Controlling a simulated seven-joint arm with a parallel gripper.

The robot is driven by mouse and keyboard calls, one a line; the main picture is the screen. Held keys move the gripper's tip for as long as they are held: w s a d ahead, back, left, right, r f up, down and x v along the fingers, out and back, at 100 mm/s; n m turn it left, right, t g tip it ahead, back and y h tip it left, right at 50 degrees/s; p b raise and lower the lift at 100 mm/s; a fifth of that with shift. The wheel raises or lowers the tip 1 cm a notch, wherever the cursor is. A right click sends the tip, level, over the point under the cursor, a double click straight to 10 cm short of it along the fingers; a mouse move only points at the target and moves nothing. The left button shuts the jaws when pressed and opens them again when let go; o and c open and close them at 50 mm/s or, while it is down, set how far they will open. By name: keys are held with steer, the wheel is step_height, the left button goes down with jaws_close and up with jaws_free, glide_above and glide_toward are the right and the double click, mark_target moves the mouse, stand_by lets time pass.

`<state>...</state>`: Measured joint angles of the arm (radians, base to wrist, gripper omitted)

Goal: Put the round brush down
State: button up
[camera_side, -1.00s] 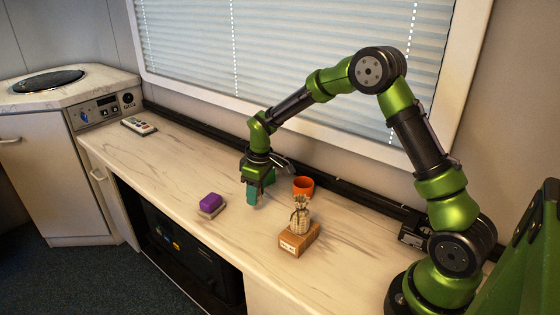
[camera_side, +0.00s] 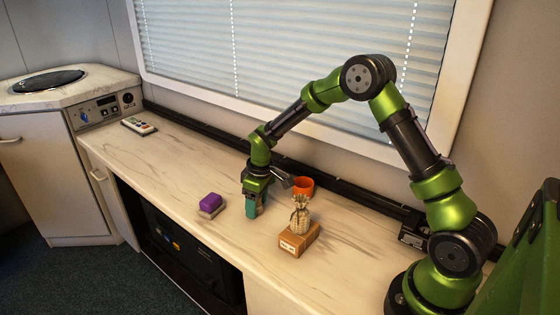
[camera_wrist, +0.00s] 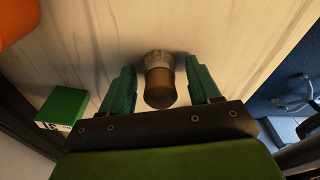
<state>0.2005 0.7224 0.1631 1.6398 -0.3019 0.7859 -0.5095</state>
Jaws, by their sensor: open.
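The round brush (camera_wrist: 159,88) shows in the wrist view between my two teal fingers, with its brown handle end towards the camera and its pale bristles towards the countertop. It appears upright on the counter. My gripper (camera_wrist: 160,78) is open, with a visible gap between the brush and each finger. In the side view my gripper (camera_side: 251,210) points down low at the counter's middle, and a narrow brownish part of the brush (camera_side: 261,203) shows at its right edge; most of the brush is hidden there.
A purple-topped sponge or brush (camera_side: 210,203) lies to the left on the countertop (camera_side: 180,170). An orange cup (camera_side: 304,185) is behind. A green box (camera_wrist: 62,107) is near my gripper. A remote (camera_side: 138,126) lies far left.

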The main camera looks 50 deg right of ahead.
steer(key=r, duration=0.4)
steer(key=s+r, duration=0.1)
steer(key=r, duration=0.6)
steer(key=shift+s+d+r, duration=0.15)
steer(key=shift+d+r, duration=0.1)
steer(key=shift+r, duration=0.15)
steer(key=s+a+r+m+t, duration=0.3)
steer(key=s+a+r, duration=0.1)
steer(key=s+r, duration=0.7)
steer(key=s+a+r+m+t+y, duration=0.1)
steer(key=s+m, duration=0.3)
steer(key=s, duration=0.8)
steer(key=shift+s+a+t+y, duration=0.3)
steer(key=shift+s+a+t, duration=0.05)
steer(key=shift+a+t, duration=0.55)
